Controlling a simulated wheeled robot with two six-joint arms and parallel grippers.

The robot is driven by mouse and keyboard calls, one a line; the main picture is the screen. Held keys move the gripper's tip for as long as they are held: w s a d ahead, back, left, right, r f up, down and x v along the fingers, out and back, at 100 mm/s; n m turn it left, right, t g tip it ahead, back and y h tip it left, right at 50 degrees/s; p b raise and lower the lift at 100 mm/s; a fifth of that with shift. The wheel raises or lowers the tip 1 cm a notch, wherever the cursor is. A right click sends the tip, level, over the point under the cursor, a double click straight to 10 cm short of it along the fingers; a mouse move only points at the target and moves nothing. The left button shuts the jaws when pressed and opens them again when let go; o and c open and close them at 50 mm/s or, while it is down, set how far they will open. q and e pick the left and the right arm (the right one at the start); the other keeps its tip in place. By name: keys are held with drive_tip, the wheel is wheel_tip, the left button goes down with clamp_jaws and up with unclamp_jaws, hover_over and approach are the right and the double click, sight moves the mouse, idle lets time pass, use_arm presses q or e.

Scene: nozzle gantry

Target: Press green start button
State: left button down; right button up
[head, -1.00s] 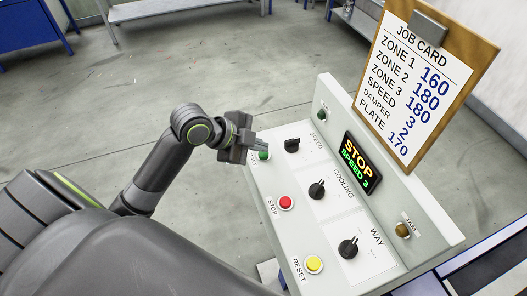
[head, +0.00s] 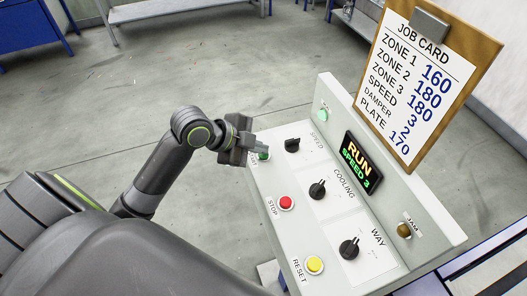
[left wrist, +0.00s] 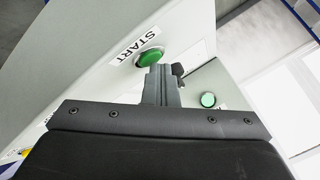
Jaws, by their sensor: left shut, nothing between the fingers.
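The green start button (head: 264,156) is at the upper left of the grey control panel (head: 279,186), partly hidden by my left gripper (head: 260,149) in the head view. In the left wrist view the start button (left wrist: 150,57) sits below its START label (left wrist: 137,46). The shut fingertips (left wrist: 161,70) of my left gripper are right at the button's lower edge; whether they touch it I cannot tell. The display (head: 358,163) reads RUN, SPEED 3. The green lamp (head: 322,115) is lit. My right gripper is not in view.
The red stop button (head: 286,203) and yellow reset button (head: 314,264) lie down the panel's left side. Black knobs for speed (head: 292,145), cooling (head: 317,190) and way (head: 349,249) stand beside them. A job card (head: 417,85) rises behind. The floor to the left is clear.

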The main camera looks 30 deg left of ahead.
sight(259, 156)
use_arm(q)
drive_tip(key=shift+r+p, duration=0.85)
wheel_tip(259, 156, up, 5)
drive_tip(key=p, duration=0.4)
drive_tip(key=shift+r+p, duration=0.1)
drive_tip(key=shift+p, duration=0.3)
idle(0.3)
